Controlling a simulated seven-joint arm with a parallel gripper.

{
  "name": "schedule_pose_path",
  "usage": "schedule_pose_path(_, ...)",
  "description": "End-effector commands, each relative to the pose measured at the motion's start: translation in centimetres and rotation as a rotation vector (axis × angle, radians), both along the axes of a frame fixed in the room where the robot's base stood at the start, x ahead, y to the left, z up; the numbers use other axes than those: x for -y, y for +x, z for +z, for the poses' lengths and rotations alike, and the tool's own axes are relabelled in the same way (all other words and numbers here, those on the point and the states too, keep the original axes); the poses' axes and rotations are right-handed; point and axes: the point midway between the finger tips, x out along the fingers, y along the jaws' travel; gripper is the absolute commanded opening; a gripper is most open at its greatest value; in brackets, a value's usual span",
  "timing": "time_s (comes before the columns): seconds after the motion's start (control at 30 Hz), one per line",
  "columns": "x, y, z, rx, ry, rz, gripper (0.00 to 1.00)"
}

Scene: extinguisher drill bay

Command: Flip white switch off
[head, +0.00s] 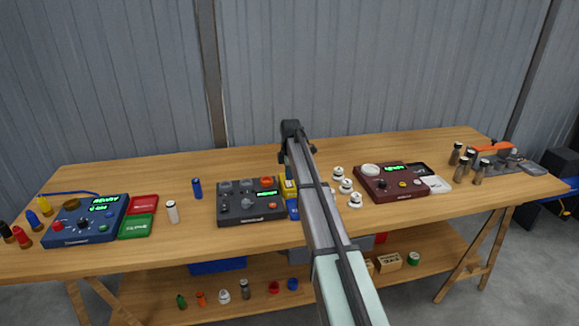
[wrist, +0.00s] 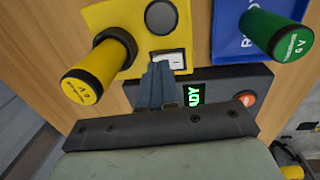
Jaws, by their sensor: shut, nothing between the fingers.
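The white switch (wrist: 172,58) is a small white rocker set in the yellow panel (wrist: 118,18), below a round dark disc (wrist: 161,17). My gripper (wrist: 160,68) is shut with nothing in it. Its fingertips are at the lower left edge of the switch and cover part of it. I cannot tell whether they touch it or which way the rocker is tipped. In the head view, a bit of the yellow panel (head: 288,188) shows beside my arm; the switch and fingertips are hidden there.
A yellow cylinder (wrist: 84,88) and a green one (wrist: 288,40) stand out either side, the green by a blue panel (wrist: 232,35). A dark console (head: 235,211) is close left of my arm. Several white knobbed pieces (head: 346,187) and a maroon console (head: 385,190) are right.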

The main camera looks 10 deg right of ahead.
Motion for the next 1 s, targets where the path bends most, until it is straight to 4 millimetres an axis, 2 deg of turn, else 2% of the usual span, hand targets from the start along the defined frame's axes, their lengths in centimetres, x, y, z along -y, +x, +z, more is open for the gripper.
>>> schedule_pose_path(0.2,0.0,0.1,-1.1,0.000,0.000,0.000,0.00)
schedule_pose_path(0.57,0.0,0.2,-1.2,0.000,0.000,0.000,0.00)
schedule_pose_path(0.73,0.0,0.9,-2.3,-0.001,0.000,0.000,0.00)
schedule_pose_path(1.0,0.0,0.7,-2.6,-0.002,0.000,0.000,0.00)
